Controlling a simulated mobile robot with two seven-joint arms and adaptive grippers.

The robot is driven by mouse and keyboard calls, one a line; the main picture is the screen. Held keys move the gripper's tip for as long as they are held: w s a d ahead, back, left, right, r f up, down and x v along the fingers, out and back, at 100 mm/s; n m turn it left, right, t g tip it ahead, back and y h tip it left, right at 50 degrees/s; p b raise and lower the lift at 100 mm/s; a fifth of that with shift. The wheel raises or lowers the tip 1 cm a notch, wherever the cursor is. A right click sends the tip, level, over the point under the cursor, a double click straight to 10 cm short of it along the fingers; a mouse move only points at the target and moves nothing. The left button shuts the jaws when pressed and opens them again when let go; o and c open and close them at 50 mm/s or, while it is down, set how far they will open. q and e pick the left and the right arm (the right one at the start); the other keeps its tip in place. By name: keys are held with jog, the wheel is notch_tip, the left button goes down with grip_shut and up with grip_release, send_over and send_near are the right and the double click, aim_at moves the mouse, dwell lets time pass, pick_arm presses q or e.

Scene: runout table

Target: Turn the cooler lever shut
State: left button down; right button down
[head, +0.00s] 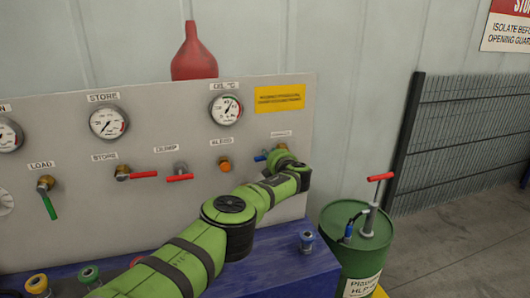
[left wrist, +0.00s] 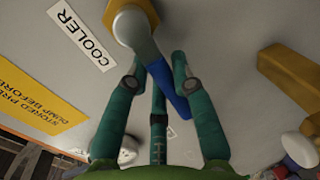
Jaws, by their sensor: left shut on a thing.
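The cooler lever is a blue handle (left wrist: 174,92) on a brass valve hub (left wrist: 130,24), beside the COOLER label (left wrist: 80,40) in the left wrist view. The handle runs from the hub down and right, between the fingers of my left gripper (left wrist: 160,66), which is shut on it. In the head view a bit of the blue lever (head: 261,158) shows at the right of the panel, just left of my left gripper (head: 277,157). My green hand hides most of the valve there. My right gripper is not in view.
The grey panel (head: 75,100) carries gauges, an orange button (head: 225,164), two red levers (head: 144,174) and a green lever (head: 48,205). A red funnel (head: 194,56) stands behind it. A green drum (head: 355,240) with a red-handled pump (head: 380,178) stands right of my arm.

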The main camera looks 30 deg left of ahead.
pick_arm(q)
jog(key=shift+r, duration=0.25)
jog(key=shift+m, duration=0.3)
jog(key=c, duration=1.3)
grip_release()
jog(key=shift+f, duration=0.1)
jog(key=shift+d, duration=0.1)
